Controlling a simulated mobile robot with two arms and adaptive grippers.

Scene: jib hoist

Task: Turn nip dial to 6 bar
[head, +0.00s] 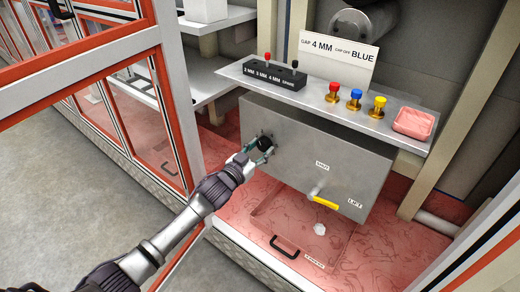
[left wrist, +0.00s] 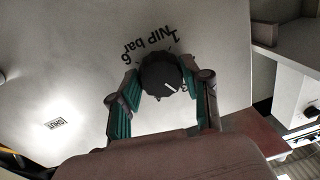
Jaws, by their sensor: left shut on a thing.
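The nip dial (head: 265,143) is a round black knob on the left part of the grey panel (head: 300,140). In the left wrist view the dial (left wrist: 160,73) has a white pointer mark facing the lower right of the picture. The lettering "1 NIP bar 6" (left wrist: 150,40) curves above it, turned over, with the 6 at its left end. My left gripper (head: 260,149) is shut on the dial; in the left wrist view its green-padded fingers (left wrist: 161,88) sit on either side. My right gripper is in neither view.
A yellow-handled lever (head: 325,203) is on the panel to the right. Above is a shelf with red (head: 334,91), blue (head: 355,99) and yellow (head: 377,105) knobs, a black block (head: 273,75) and a "4 MM BLUE" card (head: 338,56). An orange-framed glass door (head: 90,80) stands left.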

